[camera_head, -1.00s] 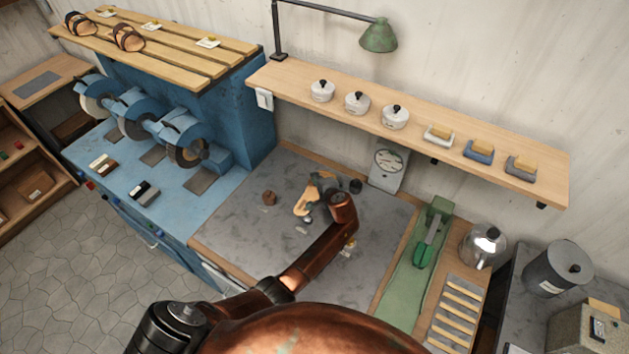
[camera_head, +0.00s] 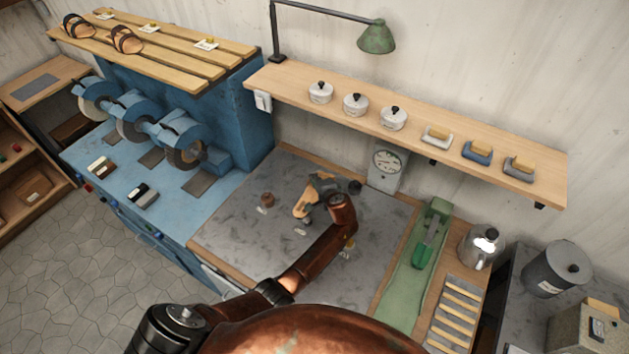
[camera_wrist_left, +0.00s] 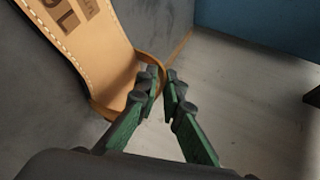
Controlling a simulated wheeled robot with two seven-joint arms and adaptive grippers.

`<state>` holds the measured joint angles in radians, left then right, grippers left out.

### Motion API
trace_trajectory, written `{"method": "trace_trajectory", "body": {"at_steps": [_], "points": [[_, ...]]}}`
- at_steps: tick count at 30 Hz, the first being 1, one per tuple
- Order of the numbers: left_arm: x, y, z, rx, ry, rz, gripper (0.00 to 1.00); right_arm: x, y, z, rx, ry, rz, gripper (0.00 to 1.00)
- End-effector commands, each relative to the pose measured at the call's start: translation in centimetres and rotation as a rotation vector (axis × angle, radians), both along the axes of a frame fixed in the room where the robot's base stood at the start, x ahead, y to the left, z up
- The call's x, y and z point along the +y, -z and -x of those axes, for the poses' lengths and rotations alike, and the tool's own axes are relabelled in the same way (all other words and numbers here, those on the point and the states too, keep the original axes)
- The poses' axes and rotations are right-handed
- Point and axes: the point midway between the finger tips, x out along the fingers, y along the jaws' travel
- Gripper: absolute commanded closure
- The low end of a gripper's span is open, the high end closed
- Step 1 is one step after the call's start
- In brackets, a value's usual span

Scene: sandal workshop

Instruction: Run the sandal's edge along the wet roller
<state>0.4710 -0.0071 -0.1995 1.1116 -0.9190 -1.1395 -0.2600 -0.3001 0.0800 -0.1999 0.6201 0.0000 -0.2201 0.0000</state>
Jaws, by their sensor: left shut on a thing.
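The tan sandal (camera_head: 304,204) is over the grey bench top, beside the end of my left arm. In the left wrist view the sandal (camera_wrist_left: 90,38) fills the upper left, with pale edge stitching and dark stamped letters. In the head view my left gripper (camera_head: 324,184) is small and partly hidden by my copper wrist. A small brown round piece (camera_head: 267,199) is left of the sandal; I cannot tell whether it is the wet roller. My right gripper is not in view.
A dark small pot (camera_head: 354,187) is close right of my gripper. A dial gauge (camera_head: 386,163) stands behind. Blue grinding machines (camera_head: 185,150) are left, a green tool (camera_head: 428,240) right. The shelf (camera_head: 410,133) overhangs the back. The front left bench (camera_head: 235,240) is clear.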

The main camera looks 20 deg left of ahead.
Motion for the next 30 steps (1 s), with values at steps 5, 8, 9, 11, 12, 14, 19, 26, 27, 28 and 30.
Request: {"method": "trace_trajectory", "body": {"at_steps": [5, 8, 9, 11, 12, 14, 19, 26, 27, 28, 30], "points": [[0.0, -0.1, 0.0, -0.002, 0.000, 0.000, 1.00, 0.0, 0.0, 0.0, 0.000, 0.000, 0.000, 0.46], [0.0, -0.1, 0.0, -0.002, 0.000, 0.000, 1.00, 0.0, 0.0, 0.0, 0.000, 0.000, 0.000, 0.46], [0.0, -0.1, -0.1, -0.002, 0.000, 0.000, 1.00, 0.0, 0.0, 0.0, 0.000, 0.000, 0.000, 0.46], [0.0, -0.1, 0.0, -0.002, 0.000, 0.000, 1.00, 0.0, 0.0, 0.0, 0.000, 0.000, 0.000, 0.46], [0.1, -0.1, -0.1, -0.002, 0.001, -0.001, 1.00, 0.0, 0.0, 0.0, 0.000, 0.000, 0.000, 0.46], [0.2, -0.1, -0.1, -0.001, 0.000, -0.001, 1.00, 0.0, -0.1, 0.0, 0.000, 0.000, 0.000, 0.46], [1.0, -0.2, -0.2, -0.002, -0.001, -0.002, 1.00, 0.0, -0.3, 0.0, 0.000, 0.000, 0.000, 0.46], [1.6, -0.1, -0.3, -0.002, 0.001, -0.001, 1.00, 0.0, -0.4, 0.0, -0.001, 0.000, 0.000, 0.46], [1.6, -0.1, -0.3, -0.002, 0.001, -0.001, 1.00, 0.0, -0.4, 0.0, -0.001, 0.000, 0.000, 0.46], [1.6, -0.1, -0.3, -0.002, 0.001, -0.001, 1.00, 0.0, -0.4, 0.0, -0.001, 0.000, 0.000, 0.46], [1.6, -0.1, -0.3, -0.002, 0.001, -0.001, 1.00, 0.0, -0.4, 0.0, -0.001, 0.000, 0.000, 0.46]]}}
